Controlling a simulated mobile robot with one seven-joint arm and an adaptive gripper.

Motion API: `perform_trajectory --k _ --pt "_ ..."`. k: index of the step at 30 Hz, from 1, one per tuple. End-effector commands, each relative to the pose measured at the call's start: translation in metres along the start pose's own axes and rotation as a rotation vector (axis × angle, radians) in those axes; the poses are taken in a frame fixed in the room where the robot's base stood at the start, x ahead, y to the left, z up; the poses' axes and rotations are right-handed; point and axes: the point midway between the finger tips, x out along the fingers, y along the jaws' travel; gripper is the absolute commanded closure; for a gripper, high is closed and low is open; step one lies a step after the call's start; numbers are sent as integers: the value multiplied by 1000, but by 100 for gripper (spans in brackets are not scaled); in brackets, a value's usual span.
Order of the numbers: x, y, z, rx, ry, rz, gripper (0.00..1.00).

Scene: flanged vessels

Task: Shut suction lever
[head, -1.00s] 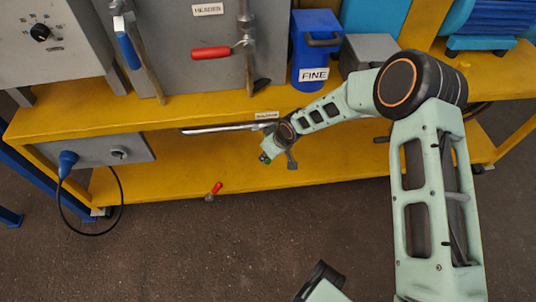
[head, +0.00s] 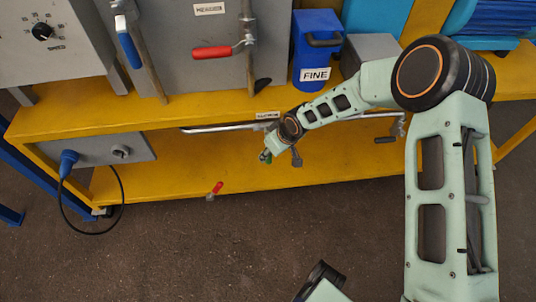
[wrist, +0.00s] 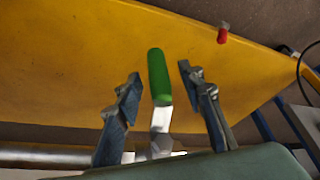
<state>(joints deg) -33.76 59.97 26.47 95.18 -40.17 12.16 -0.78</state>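A lever with a green grip (wrist: 160,77) and a bent metal shank (wrist: 160,122) shows in the wrist view, on a metal pipe under the bench edge. My gripper (wrist: 160,80) is open, with one finger on each side of the green grip. Gaps show on both sides, so the fingers appear apart from it. In the head view my gripper (head: 279,157) is at the pipe, and my wrist hides the lever's base.
Along the pipe to the right is a black-handled lever (head: 386,139). Above are a red-handled lever (head: 212,52), a blue-handled lever (head: 129,50) and the blue FINE container (head: 309,75). The yellow lower shelf (head: 150,183) is mostly bare.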

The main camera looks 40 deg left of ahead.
Motion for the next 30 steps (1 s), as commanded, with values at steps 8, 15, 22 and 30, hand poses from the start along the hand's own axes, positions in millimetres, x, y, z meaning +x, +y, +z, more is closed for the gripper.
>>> perform_trajectory --k 8,15,22,30 --pt "-56 1 -1 0 3 3 64" --pt "-82 0 -1 0 2 0 64" --pt "-86 0 0 0 0 -1 64" --pt "-86 0 0 0 1 -1 64"
